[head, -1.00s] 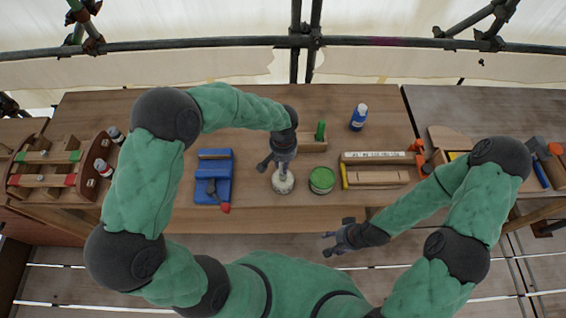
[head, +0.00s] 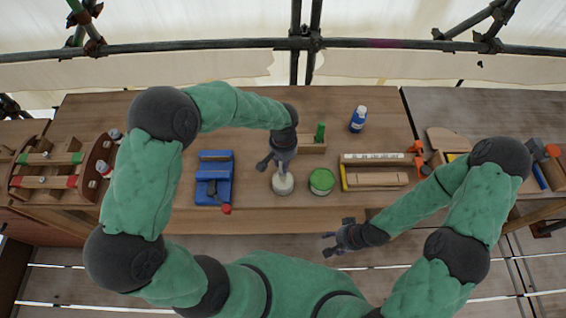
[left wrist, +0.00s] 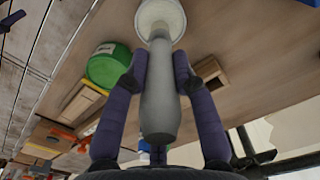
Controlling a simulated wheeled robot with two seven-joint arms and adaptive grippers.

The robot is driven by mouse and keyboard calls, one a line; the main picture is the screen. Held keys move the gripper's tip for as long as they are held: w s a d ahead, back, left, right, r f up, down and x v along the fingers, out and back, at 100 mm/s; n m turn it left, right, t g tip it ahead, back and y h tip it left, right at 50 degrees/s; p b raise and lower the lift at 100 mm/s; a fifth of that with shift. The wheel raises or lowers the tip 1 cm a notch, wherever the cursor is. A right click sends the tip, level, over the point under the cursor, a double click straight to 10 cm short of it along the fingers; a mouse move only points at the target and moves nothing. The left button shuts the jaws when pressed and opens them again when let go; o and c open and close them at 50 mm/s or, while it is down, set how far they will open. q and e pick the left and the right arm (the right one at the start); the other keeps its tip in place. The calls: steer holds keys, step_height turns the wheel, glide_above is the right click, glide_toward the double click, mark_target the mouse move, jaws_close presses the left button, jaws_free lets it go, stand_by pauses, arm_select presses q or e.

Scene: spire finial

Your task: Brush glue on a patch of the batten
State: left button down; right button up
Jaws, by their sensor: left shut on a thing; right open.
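My left gripper (head: 272,163) is shut on a grey-handled brush (left wrist: 160,100). The brush points down at the open, pale round pot (head: 283,184), which also shows at the top of the left wrist view (left wrist: 160,14). The brush's lower end meets the pot's opening in both views; how deep it sits I cannot tell. A pale wooden strip with dark marks (head: 372,158) lies right of the pots, with a plain wooden bar (head: 375,179) in front of it. I cannot tell which is the batten. My right gripper (head: 329,243) is open and empty in front of the table.
A green-lidded can (head: 321,180) stands just right of the pot. A wooden block with a green peg (head: 312,147) and a blue bottle (head: 358,119) stand behind. A blue tool (head: 213,180) lies left. Orange clamps (head: 417,153) are beside the strip. The table's back left is clear.

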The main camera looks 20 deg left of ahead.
arm_select(q)
steer(key=shift+r+p, duration=1.45)
steer(key=shift+r, duration=1.15)
